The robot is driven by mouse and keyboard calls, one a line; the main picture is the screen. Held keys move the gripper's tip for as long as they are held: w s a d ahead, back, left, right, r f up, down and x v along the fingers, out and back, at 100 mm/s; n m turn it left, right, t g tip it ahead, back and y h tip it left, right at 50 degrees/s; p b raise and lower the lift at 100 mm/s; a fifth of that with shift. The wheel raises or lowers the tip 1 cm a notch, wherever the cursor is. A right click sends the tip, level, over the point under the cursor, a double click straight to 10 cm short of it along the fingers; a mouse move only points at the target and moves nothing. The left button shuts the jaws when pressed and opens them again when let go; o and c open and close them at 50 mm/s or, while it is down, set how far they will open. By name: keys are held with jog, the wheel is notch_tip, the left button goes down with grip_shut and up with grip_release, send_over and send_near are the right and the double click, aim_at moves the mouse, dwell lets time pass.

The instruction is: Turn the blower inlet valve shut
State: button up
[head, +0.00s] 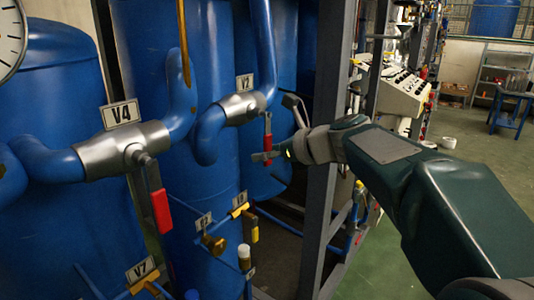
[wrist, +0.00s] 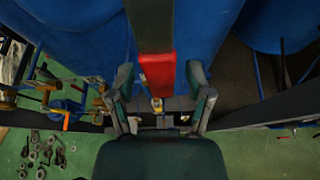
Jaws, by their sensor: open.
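A steel valve body (head: 242,106) under a tag that reads V2 (head: 244,82) sits on a blue pipe. Its lever with a red grip (head: 267,143) hangs down. My gripper (head: 277,130) is open, with its fingers around this lever. In the wrist view the red grip (wrist: 157,72) lies between the two fingers of my gripper (wrist: 160,76), with gaps on both sides. A second steel valve (head: 125,150), tagged V4 (head: 121,114), is nearer on the left. Its red lever (head: 161,208) also hangs down. No tag names the blower inlet.
Large blue tanks (head: 45,225) and pipes fill the left. A grey upright post (head: 325,160) stands just behind my gripper. Smaller yellow-handled valves (head: 240,210) are lower down. A control panel (head: 402,90) is behind the frame. Green floor (head: 480,155) is open at the right.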

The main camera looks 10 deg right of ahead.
jog(key=v, duration=1.2)
jog(key=shift+f, duration=0.2)
jog(key=s+a+f+n+g+h, duration=0.2)
jog(key=s+f+n+h, duration=0.7)
jog(key=s+f+n, duration=1.1)
jog(key=f+n+g, duration=0.1)
jog(key=n, duration=0.6)
jog(key=shift+s+f+g, duration=0.25)
jog(key=shift+s+g, duration=0.05)
jog(key=shift+g, duration=0.1)
